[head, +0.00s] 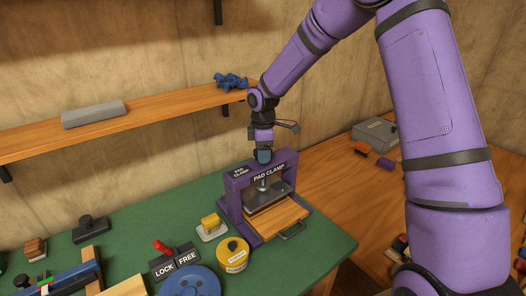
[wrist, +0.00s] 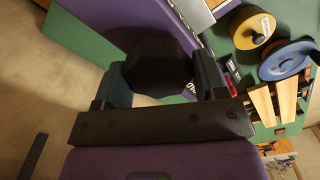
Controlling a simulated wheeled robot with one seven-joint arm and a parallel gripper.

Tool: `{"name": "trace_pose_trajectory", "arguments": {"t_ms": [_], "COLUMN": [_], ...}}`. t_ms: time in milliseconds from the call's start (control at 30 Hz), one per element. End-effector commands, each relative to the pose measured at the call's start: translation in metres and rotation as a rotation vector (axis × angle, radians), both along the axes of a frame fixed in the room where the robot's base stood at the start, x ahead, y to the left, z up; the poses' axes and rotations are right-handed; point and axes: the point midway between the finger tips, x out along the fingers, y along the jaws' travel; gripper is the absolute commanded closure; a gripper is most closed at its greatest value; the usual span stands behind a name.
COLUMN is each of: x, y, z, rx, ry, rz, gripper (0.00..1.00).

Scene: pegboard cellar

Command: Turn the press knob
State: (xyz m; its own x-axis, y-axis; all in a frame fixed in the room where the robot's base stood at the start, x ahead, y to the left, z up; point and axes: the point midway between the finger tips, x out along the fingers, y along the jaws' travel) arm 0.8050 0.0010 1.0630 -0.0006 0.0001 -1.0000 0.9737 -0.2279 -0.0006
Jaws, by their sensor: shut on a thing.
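The purple press (head: 234,196), labelled "PAD CLAMP", stands on the green bench top. Under its top beam a dark pad hangs on a screw above a wooden tray (head: 277,216). My gripper (head: 263,155) points down onto the top of the press and covers the knob there. In the wrist view the black knob (wrist: 156,65) sits between the two fingers of my gripper (wrist: 160,80), with one finger on each side. The gripper is shut on the knob. In the head view the knob is hidden behind the fingers.
A yellow round tin (head: 233,262), a yellow-topped block (head: 211,224), a "LOCK FREE" plate with a red lever (head: 174,262) and a blue disc (head: 190,283) stand left of the press. A wooden shelf (head: 160,110) runs along the wall behind.

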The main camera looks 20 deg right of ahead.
Motion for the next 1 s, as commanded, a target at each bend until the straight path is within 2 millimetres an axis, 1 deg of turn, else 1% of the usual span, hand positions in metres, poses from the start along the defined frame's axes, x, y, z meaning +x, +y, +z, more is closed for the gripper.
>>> {"name": "trace_pose_trajectory", "arguments": {"t_ms": [1000], "x": [0.002], "y": [-0.0015], "z": [0.0013], "rx": [-0.001], "ry": [-0.005], "rz": [0.963], "gripper": [0.58]}}
